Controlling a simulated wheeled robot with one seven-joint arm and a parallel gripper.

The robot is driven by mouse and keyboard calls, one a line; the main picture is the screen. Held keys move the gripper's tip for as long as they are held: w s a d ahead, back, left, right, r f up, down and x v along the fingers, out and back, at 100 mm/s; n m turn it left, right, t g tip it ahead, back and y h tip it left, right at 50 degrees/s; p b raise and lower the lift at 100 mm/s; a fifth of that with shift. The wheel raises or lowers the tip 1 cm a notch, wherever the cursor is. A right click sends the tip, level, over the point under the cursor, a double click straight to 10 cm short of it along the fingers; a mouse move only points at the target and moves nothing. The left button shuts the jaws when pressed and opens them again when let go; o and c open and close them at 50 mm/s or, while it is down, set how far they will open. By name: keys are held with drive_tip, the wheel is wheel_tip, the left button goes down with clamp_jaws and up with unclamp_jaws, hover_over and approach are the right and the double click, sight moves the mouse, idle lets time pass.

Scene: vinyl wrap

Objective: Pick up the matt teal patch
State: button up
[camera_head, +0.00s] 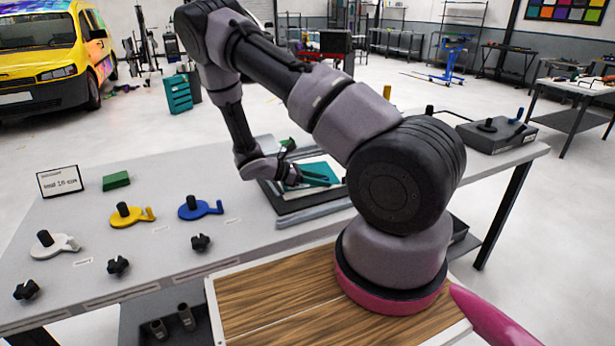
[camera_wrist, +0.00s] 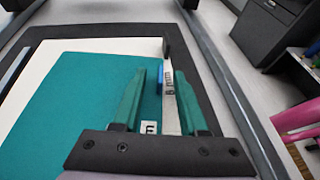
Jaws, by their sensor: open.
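The matt teal patch (camera_wrist: 75,95) lies flat on a white sheet (camera_wrist: 100,46), which is on a black mat (camera_wrist: 60,33). In the head view the patch (camera_head: 320,173) shows just right of my gripper (camera_head: 291,174), partly hidden by the arm. In the wrist view my gripper (camera_wrist: 160,95) has its two teal fingers apart, over the patch's right part. A narrow pale strip with printed marks (camera_wrist: 170,105) and a small blue piece (camera_wrist: 159,80) show between the fingers. Whether the fingers touch the patch cannot be told.
Grey rails (camera_head: 315,213) frame the mat. Yellow (camera_head: 130,215), blue (camera_head: 199,208) and white (camera_head: 55,243) handled tools, black knobs and a green block (camera_head: 116,180) sit on the table's left. A dark box (camera_head: 496,135) stands at the right end.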

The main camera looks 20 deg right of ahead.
clamp_jaws()
